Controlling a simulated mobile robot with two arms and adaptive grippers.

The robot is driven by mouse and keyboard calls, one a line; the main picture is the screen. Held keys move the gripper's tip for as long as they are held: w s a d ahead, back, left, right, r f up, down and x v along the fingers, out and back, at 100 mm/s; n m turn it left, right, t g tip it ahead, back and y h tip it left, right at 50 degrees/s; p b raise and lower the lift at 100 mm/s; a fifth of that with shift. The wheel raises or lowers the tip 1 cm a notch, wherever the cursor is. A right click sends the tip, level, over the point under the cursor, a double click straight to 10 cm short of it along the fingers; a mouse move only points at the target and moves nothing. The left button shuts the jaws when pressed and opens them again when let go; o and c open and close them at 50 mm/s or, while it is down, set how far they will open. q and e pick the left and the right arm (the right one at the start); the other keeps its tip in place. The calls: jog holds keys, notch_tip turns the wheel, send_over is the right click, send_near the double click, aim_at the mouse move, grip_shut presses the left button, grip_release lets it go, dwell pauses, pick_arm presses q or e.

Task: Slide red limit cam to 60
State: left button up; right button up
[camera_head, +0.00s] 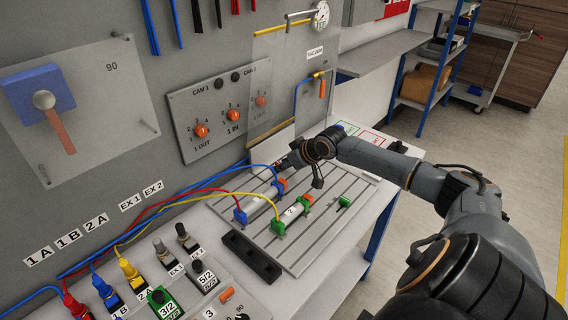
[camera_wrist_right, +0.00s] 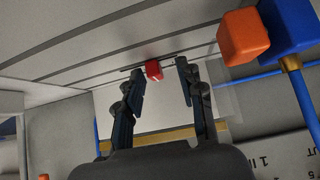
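The red limit cam (camera_wrist_right: 154,71) is a small red block with a white mark, on a thin dark rail along the grey slotted plate (camera_wrist_right: 80,45). In the right wrist view it lies between the spread fingertips of my right gripper (camera_wrist_right: 160,78), nearer the left finger. I see gaps on both sides, so the gripper is open and not holding it. In the head view my right gripper (camera_head: 293,162) is low at the plate's far end by the wall panel; I cannot make out the red cam there. No scale numbers for it are readable. My left gripper is not in view.
A clear panel (camera_head: 285,95) stands behind the gripper. A black bar (camera_head: 251,257) lies in front.

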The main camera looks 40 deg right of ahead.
jog(key=shift+d, duration=0.15)
jog(key=shift+s+d, duration=0.15)
jog(key=shift+d, duration=0.05)
jog(key=v, duration=0.6)
jog(key=shift+s+r, duration=0.15)
jog(key=shift+s, duration=0.1)
jog(key=shift+s+d+r, duration=0.25)
jog(key=shift+s+r, duration=0.05)
jog(key=shift+r, duration=0.05)
jog(key=shift+s+a+r, duration=0.3)
jog(key=shift+s+r, duration=0.15)
jog(key=shift+v, duration=1.5)
jog(key=shift+w, duration=0.1)
jog(key=shift+r, duration=0.1)
